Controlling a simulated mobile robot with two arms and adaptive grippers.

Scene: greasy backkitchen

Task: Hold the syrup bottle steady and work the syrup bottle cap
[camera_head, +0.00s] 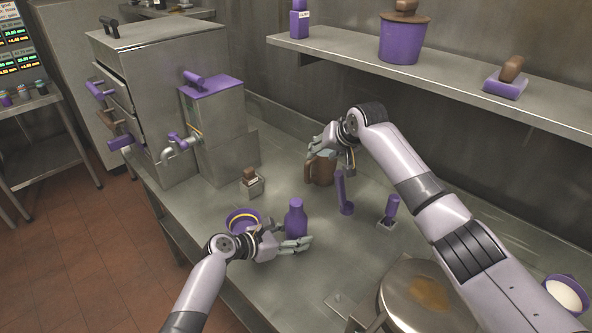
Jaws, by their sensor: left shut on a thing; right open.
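The syrup bottle (296,222) is purple and stands upright on the steel counter. Its purple cap (296,203) is on top. My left gripper (293,241) is low on the bottle and shut on it, with one finger in front; the far finger is mostly hidden. My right gripper (331,153) is open, above and to the right of the bottle, apart from the cap. It overlaps the top of a brown jug (320,172) in the picture, and I cannot tell whether it touches the jug.
A purple bowl (240,216) with a yellow band is left of the bottle. A small brown-topped jar (252,183) stands behind. Purple upright items (343,195) and (390,212) are to the right. A round steel lid (420,296) is in front; a shelf (440,82) runs above.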

